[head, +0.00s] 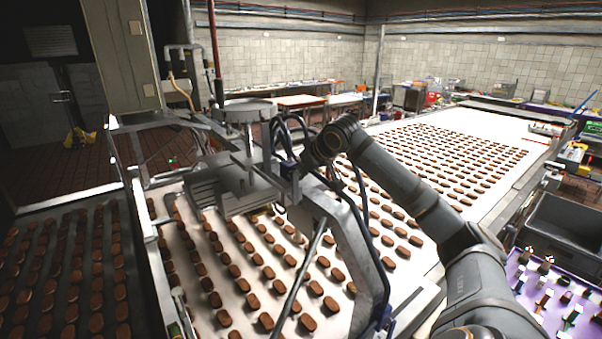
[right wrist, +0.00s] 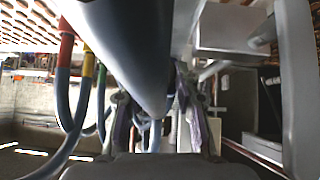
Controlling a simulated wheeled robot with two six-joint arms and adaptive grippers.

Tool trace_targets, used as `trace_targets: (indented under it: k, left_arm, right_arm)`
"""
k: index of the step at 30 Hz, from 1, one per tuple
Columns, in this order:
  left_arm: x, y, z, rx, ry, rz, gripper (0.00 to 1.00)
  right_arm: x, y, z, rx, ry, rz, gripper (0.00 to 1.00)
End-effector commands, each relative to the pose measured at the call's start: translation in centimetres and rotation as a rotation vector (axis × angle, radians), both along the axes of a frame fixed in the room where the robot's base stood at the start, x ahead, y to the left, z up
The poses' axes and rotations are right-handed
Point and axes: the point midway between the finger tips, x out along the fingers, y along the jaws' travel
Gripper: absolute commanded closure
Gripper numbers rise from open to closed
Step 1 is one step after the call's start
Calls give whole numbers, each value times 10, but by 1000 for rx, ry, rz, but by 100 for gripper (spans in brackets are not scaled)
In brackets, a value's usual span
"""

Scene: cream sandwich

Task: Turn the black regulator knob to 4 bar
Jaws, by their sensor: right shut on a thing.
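My right arm reaches in from the lower right of the head view to the depositing machine (head: 345,225). Its wrist end is beside the machine's hoses, and the fingers cannot be made out there. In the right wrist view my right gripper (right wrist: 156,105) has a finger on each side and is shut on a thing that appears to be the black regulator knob. The knob is not clearly visible, and its dial or pressure reading cannot be seen. A large grey-blue tapered part (right wrist: 125,45) hides much of the space above the fingers. My left gripper is not in view.
Coloured hoses (right wrist: 75,80) hang left of the gripper, and a grey metal bar (right wrist: 300,90) stands close on its right. Rows of brown biscuits cover the pale conveyor (head: 480,128) under the arm. A purple surface (head: 548,285) with small items is at the lower right.

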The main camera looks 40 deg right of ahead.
Motion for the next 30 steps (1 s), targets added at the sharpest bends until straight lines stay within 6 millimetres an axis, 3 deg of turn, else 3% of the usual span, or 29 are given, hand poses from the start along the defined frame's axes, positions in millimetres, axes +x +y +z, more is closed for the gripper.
trace_targets:
  k: [6,17,18,21,23,30]
  left_arm:
    - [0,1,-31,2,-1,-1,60]
    - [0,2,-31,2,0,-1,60]
    - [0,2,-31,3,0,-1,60]
    - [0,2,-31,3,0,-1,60]
    - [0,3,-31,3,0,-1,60]
    - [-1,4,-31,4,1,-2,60]
  right_arm:
    - [0,-4,-6,180,-22,-3,100]
    - [-1,-3,-1,241,-25,1,100]
    - [-1,-3,-1,241,-25,1,66]
    - [-1,-3,-1,240,-26,0,53]
    - [-1,-3,-1,240,-26,0,46]
    - [-1,-3,0,240,-27,0,46]
